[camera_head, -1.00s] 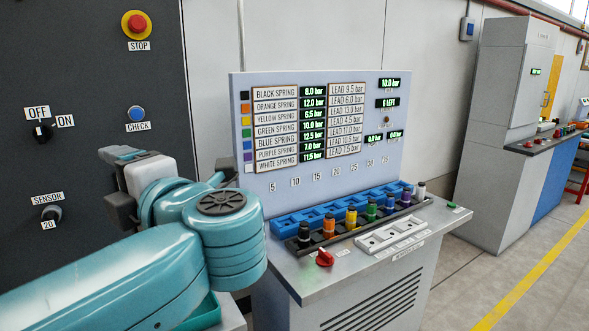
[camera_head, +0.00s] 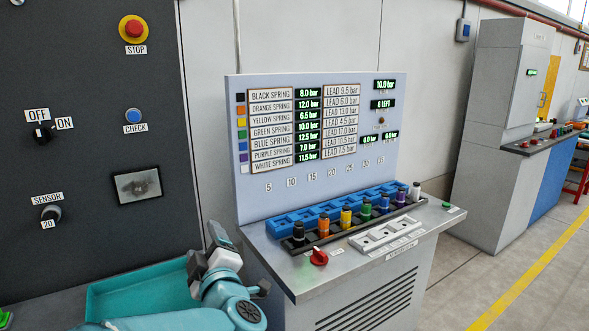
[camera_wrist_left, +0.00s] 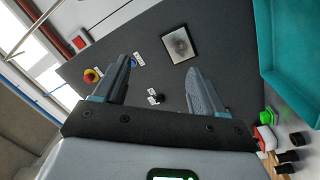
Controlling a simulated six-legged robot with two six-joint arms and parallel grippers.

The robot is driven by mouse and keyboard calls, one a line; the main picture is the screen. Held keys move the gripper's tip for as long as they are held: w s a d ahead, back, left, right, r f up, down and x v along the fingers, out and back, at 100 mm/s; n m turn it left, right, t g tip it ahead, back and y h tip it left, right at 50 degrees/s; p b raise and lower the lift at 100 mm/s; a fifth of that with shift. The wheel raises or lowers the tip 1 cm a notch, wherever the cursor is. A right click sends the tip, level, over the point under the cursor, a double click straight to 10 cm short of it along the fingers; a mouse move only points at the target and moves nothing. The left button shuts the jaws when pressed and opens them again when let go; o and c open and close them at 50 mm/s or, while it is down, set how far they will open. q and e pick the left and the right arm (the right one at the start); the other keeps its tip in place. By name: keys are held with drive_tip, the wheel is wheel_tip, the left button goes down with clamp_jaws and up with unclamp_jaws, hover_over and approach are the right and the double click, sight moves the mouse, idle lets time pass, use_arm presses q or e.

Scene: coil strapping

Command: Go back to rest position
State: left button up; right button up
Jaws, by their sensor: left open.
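My left arm, teal with a pale wrist, shows at the bottom of the head view. Its gripper (camera_head: 218,238) is in front of the teal tray's right end and left of the spring console. In the left wrist view the two dark fingers (camera_wrist_left: 158,88) stand apart with nothing between them. Beyond them is the dark panel (camera_wrist_left: 228,62) with its knobs and a small framed plate (camera_wrist_left: 180,45). My right gripper is in neither view.
The grey console (camera_head: 345,255) carries several coloured springs in a row, a blue rack (camera_head: 290,222), a white holder (camera_head: 385,236) and a red knob (camera_head: 319,257). A teal tray (camera_head: 140,292) lies below the dark panel. Open floor is at right.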

use_arm(q)
wheel_tip(320, 180, down, 15)
drive_tip(key=d+m+g+h, duration=0.1)
drive_tip(key=m+h, duration=0.4)
drive_tip(key=s+d+f+m+g+h, duration=0.1)
drive_tip(key=s+f+m+g+h, duration=0.2)
drive_tip(key=f, duration=0.6)
drive_tip(key=s+d+f+m+g+h, duration=0.1)
drive_tip(key=s+f+m+g, duration=0.3)
drive_tip(key=f, duration=0.6)
drive_tip(key=s+d+f+g+h, duration=0.1)
drive_tip(key=s+f+g, duration=0.3)
drive_tip(key=s, duration=0.9)
drive_tip(key=s+d+f+m+g+h, duration=0.1)
drive_tip(key=s+f+g, duration=0.3)
drive_tip(key=s+f, duration=0.5)
drive_tip(key=s+h+p, duration=0.1)
drive_tip(key=s, duration=0.3)
drive_tip(key=shift+s+d+m, duration=0.15)
drive_tip(key=shift+s+m, duration=0.05)
drive_tip(key=shift+m, duration=0.1)
drive_tip(key=c, duration=0.5)
drive_tip(key=shift+a, duration=0.25)
